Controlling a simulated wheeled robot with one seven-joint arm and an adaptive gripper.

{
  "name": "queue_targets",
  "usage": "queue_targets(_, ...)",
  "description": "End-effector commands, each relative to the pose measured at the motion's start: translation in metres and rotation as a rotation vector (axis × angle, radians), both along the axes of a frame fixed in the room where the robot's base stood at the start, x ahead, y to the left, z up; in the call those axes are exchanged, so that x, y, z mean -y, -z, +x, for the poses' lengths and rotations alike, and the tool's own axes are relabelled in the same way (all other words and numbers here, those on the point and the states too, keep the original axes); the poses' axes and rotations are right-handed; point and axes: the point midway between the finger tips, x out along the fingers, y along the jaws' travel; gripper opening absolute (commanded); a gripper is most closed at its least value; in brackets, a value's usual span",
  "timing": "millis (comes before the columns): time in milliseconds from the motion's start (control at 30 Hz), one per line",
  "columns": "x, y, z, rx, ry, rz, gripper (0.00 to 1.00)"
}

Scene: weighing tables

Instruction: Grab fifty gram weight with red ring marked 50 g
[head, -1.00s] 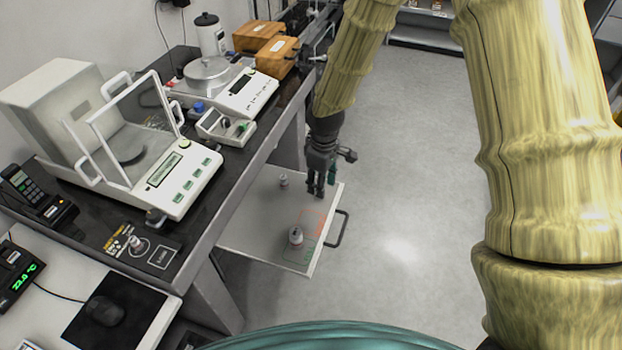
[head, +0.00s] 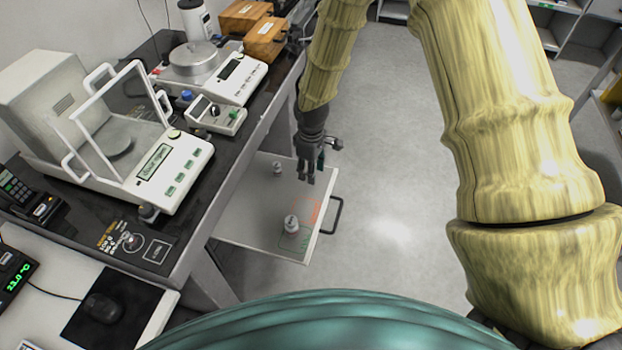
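Several small metal weights are in the head view. One weight (head: 291,224) stands upright on the pull-out shelf (head: 240,221), near its front. A smaller one (head: 277,168) stands farther back on the same shelf. Another weight (head: 131,242) stands on the dark table top beside printed labels. The 50 g marking and the red ring are too small to make out on any of them. My gripper (head: 307,181) points down above the right part of the shelf, behind and right of the larger shelf weight. Its fingers look apart, with nothing visible between them.
A balance with a glass draft shield (head: 160,172) and a second balance (head: 225,78) stand on the dark table. The shelf has red and green outlines and a handle (head: 334,216) at its right edge. Open floor (head: 390,200) lies to the right.

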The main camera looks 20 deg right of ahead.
Motion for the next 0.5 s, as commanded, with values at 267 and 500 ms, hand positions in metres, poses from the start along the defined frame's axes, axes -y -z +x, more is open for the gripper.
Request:
queue_targets(267, 0.0, 0.028, 0.004, -0.002, 0.001, -0.001, 0.41)
queue_targets(500, 0.0, 0.041, 0.004, 0.0, 0.0, 0.0, 0.41)
